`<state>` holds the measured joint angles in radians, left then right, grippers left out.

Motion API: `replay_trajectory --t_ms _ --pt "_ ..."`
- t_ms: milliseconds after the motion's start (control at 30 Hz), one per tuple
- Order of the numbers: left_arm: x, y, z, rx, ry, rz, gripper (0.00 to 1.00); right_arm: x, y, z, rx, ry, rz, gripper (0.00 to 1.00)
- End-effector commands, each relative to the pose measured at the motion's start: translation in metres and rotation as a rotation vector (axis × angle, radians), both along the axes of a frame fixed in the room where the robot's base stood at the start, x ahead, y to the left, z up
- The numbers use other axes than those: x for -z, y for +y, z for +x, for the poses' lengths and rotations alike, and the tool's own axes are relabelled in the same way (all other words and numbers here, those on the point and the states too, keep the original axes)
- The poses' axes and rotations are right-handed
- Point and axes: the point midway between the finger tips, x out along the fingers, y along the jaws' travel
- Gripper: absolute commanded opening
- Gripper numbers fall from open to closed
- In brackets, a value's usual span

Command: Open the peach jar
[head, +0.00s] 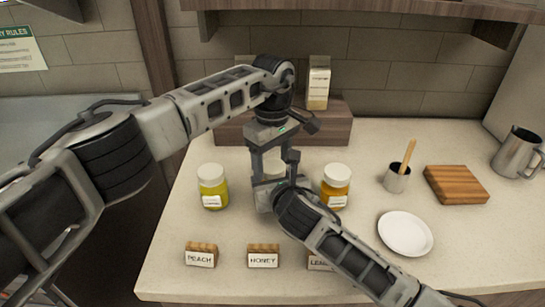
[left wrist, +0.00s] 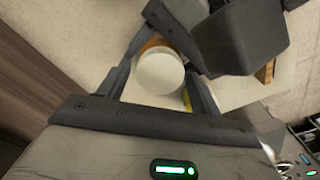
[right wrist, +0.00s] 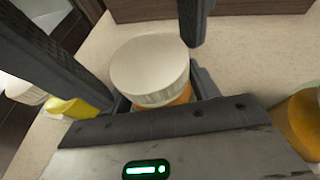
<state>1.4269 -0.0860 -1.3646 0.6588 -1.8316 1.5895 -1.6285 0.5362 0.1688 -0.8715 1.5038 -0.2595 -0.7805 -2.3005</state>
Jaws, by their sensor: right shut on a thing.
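The middle jar (right wrist: 182,96) has a white lid (right wrist: 150,68) and orange contents. It stands between a yellow-green jar (head: 212,187) and an amber jar (head: 335,187). My right gripper (head: 268,193) is shut on the middle jar's body, below the lid. My left gripper (head: 272,160) points down from above. In the left wrist view its fingers stand apart on both sides of the lid (left wrist: 160,73), and it looks open. In the head view the grippers hide most of this jar, and I cannot read its label.
Cards reading PEACH (head: 201,256), HONEY (head: 263,257) and a partly hidden third (head: 321,263) stand in front. A white plate (head: 405,234), a cup with a wooden stick (head: 396,180), a wooden board (head: 456,185) and a metal pitcher (head: 517,152) are at right. A wooden riser (head: 330,130) stands behind.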

Motion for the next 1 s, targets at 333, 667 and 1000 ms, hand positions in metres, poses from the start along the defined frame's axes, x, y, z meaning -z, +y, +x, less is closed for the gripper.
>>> replay_trajectory --t_ms 333,667,1000 --pt "0.000 0.000 0.000 0.000 0.000 0.000 0.70 0.001 0.000 0.000 0.001 0.002 -0.001 0.00" --pt "-0.002 0.000 0.000 0.000 -0.001 -0.001 0.72 0.001 -0.001 0.000 0.001 0.002 -0.001 0.00" --pt "-0.041 0.000 0.000 0.000 -0.003 0.000 0.72 0.001 -0.001 0.000 0.001 0.001 -0.002 0.00"
